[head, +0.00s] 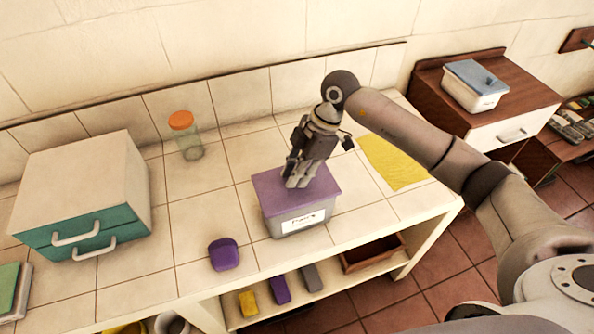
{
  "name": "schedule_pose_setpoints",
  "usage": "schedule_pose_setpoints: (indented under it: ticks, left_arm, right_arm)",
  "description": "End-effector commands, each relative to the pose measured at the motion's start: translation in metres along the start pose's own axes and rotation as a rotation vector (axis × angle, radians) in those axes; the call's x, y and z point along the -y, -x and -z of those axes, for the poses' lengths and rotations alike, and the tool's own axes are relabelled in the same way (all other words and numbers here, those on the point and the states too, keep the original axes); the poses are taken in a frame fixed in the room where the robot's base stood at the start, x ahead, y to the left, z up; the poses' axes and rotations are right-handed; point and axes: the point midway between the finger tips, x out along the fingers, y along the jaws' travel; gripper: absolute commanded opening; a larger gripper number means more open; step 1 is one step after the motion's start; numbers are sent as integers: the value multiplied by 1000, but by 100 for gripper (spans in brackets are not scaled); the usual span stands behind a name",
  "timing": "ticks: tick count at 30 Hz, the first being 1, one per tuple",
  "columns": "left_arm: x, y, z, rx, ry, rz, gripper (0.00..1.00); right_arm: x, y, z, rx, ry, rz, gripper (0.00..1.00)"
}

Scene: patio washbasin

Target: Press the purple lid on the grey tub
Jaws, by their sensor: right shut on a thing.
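The purple lid (268,190) lies over the top of the grey tub (283,227) on the tiled counter. The tub has a white label on its front. The lid looks level and lined up with the tub's rim; I cannot tell whether it is fully seated. My right gripper (297,183) points down at the middle of the lid and is shut on it. The fingers hide the part of the lid they hold. My left gripper is not in view.
A purple block (223,254) lies in front of the tub to the left. A jar with an orange lid (186,136) stands behind left. A teal-drawer cabinet (90,190) is at left, a yellow cloth (394,162) at right. Small blocks sit on the lower shelf (330,290).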

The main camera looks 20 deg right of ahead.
Motion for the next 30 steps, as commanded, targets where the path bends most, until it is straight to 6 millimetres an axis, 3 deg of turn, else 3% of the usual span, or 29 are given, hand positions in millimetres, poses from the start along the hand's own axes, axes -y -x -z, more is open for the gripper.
schedule_pose_setpoints:
  ticks: [7, 8, 13, 20, 25, 30]
  left_arm:
    - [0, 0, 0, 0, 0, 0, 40]
    - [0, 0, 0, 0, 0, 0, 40]
    - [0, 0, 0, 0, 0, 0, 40]
    - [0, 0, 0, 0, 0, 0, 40]
    - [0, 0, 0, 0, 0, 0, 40]
    - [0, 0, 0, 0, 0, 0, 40]
  right_arm:
    - [0, 0, 0, 0, 0, 0, 0]
    - [0, 0, 0, 0, 0, 0, 20]
    - [0, 0, 0, 0, 0, 0, 42]
    - [0, 0, 0, 0, 0, 0, 44]
    - [0, 0, 0, 0, 0, 0, 65]
    - [0, 0, 0, 0, 0, 0, 66]
